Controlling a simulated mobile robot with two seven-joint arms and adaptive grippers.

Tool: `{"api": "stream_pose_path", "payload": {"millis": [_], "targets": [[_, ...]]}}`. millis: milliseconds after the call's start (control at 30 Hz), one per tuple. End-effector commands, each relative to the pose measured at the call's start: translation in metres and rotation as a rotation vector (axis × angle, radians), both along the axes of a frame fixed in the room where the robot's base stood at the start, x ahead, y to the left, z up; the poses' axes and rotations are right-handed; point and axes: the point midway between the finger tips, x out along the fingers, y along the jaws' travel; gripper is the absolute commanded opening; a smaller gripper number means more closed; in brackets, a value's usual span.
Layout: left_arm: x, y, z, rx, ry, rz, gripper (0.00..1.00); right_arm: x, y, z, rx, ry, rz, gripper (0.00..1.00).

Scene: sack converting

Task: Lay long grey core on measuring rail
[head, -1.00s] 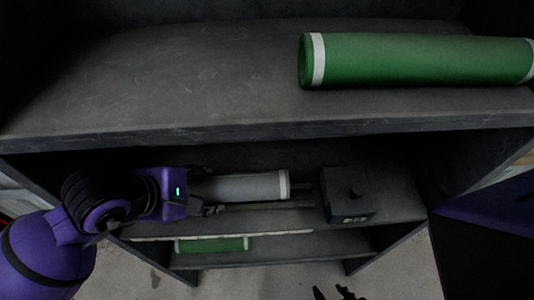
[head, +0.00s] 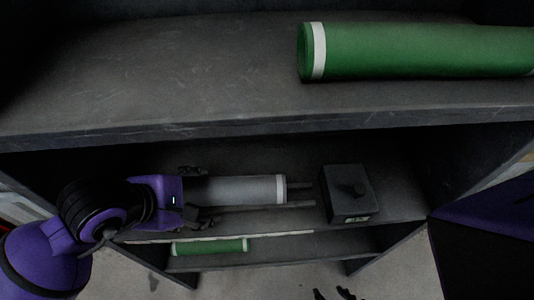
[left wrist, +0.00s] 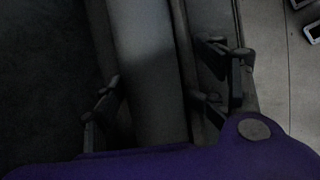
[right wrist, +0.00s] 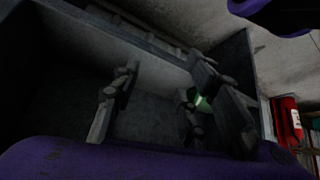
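The long grey core (head: 240,190), with a white band at its right end, lies lengthwise along the measuring rail (head: 295,205) on the middle shelf. Two thin rail bars show past and beside it; it appears to rest on them. My left gripper (head: 196,193) is at the core's left part, which it hides. In the left wrist view the core (left wrist: 148,70) runs between the spread fingers (left wrist: 165,95), with gaps on both sides. My right gripper (right wrist: 160,95) is open and empty; only its dark fingertips (head: 335,294) show at the head view's bottom edge.
A dark box with a knob and small display (head: 346,190) stands at the rail's right end. A large green roll (head: 420,50) lies on the upper shelf (head: 150,80). A smaller green roll (head: 210,246) lies on the lower shelf. The shelf above overhangs the left gripper.

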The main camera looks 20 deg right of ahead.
Motion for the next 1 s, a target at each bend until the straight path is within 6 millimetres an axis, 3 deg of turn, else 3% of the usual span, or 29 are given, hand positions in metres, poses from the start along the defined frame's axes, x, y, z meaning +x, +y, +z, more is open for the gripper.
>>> {"api": "stream_pose_path", "payload": {"millis": [233,333,800,1000], "targets": [[0.001,-0.001,0.003,-0.005,-0.004,-0.001,0.73,0.005,0.001,0.001,0.001,-0.008,0.002,0.40],[0.000,0.000,0.004,-0.004,-0.003,-0.001,0.73,0.034,0.005,0.006,0.007,-0.055,0.014,0.40],[-0.020,0.035,0.057,-0.002,-0.006,0.000,0.73,0.034,0.006,0.006,0.007,-0.054,0.015,0.40],[-0.023,0.038,0.063,-0.003,-0.004,0.001,0.73,0.033,0.006,0.006,0.007,-0.053,0.015,0.40]]}}
